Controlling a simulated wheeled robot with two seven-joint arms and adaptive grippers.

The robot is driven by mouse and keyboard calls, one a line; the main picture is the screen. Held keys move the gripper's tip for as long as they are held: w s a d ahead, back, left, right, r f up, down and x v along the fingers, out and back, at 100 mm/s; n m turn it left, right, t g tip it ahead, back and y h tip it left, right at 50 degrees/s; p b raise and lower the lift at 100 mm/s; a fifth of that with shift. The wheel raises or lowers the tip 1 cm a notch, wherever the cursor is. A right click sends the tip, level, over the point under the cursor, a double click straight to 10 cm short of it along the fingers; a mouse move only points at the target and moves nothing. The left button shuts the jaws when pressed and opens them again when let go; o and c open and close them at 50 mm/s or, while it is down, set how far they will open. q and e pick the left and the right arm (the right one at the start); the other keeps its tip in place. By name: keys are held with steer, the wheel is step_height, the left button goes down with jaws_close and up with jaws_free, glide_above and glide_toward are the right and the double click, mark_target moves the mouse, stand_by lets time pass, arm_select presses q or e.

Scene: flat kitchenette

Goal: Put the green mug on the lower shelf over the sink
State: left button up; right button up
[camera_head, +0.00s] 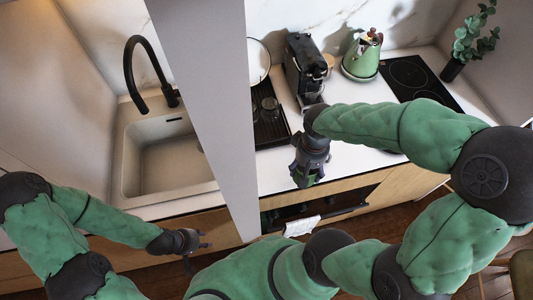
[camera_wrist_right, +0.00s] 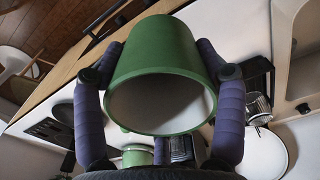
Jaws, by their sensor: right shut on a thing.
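The green mug (camera_wrist_right: 155,45) fills the middle of the right wrist view, with its pale inside facing the camera. My right gripper (camera_wrist_right: 160,70) is shut on it, with one dark finger along each side. In the head view my right gripper (camera_head: 308,178) is over the front part of the counter, right of the grey panel, and the mug is mostly hidden there. My left gripper (camera_head: 198,254) is open and empty, low in front of the cabinets below the sink (camera_head: 165,165). I cannot make out the lower shelf over the sink for certain.
A tall grey panel (camera_head: 205,90) stands between the sink and my right gripper. A black tap (camera_head: 130,65) rises behind the sink. A black rack (camera_head: 270,130), coffee machine (camera_head: 304,62), green kettle (camera_head: 362,58) and hob (camera_head: 420,80) stand on the counter. A towel (camera_head: 302,226) hangs at the front.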

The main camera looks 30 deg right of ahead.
steer(key=w+a+f, duration=0.1)
steer(key=w+f, duration=0.2)
steer(key=w, duration=0.1)
steer(key=w+a+f, duration=0.2)
steer(key=w+f, duration=0.1)
steer(key=w, duration=0.1)
steer(key=w+a+f+b, duration=0.1)
steer(key=w+f, duration=0.2)
steer(key=w, duration=0.2)
steer(key=shift+a+f, duration=0.15)
steer(key=shift+f, duration=1.8)
